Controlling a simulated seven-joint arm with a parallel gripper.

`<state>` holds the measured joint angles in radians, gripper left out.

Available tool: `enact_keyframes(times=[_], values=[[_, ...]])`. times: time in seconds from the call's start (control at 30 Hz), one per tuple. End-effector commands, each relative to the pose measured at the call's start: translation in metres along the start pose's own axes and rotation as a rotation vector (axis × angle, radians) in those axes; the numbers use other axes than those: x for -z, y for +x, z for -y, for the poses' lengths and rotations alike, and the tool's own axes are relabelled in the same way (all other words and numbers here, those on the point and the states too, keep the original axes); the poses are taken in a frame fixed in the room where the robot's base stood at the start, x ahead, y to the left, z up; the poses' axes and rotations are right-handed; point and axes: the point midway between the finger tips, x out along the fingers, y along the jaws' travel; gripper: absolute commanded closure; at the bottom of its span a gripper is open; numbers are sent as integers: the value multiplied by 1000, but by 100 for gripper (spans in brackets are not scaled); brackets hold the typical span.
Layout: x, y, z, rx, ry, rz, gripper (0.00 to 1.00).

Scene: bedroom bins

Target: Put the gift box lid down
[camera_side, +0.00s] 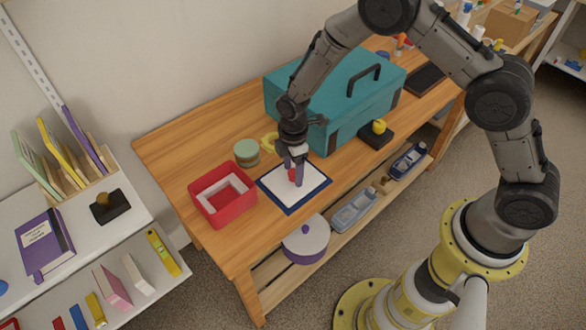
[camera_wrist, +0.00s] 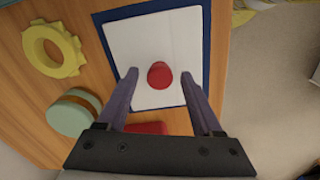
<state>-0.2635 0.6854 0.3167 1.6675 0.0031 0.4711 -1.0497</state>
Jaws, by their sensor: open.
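The gift box lid appears as a white square with a red knob (camera_wrist: 160,74). Its white top (camera_side: 280,187) lies flat over a blue mat (camera_side: 292,211) on the wooden bench, with a blue border showing around it. My gripper (camera_side: 294,176) points down at the lid. In the wrist view my open fingers (camera_wrist: 158,77) are on either side of the knob, with gaps between them and it. The open red box (camera_side: 229,215) stands just left of the lid; a bit of red shows between the fingers in the wrist view (camera_wrist: 148,128).
A green round container (camera_side: 246,153) and a yellow gear-like ring (camera_wrist: 48,50) are near the lid. A large teal toolbox (camera_side: 345,98) stands behind my gripper. A black block with a yellow knob (camera_side: 377,134) is to the right. The bench's front edge is close.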

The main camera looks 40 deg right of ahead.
Motion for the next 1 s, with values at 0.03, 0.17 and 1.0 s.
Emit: enact_keyframes(times=[0.03, 0.17, 1.0], values=[[0, -1, 0, 0, 0, 0, 33], [0, -12, -1, -3, 0, -1, 33], [0, -124, 0, 0, 0, 0, 33]])
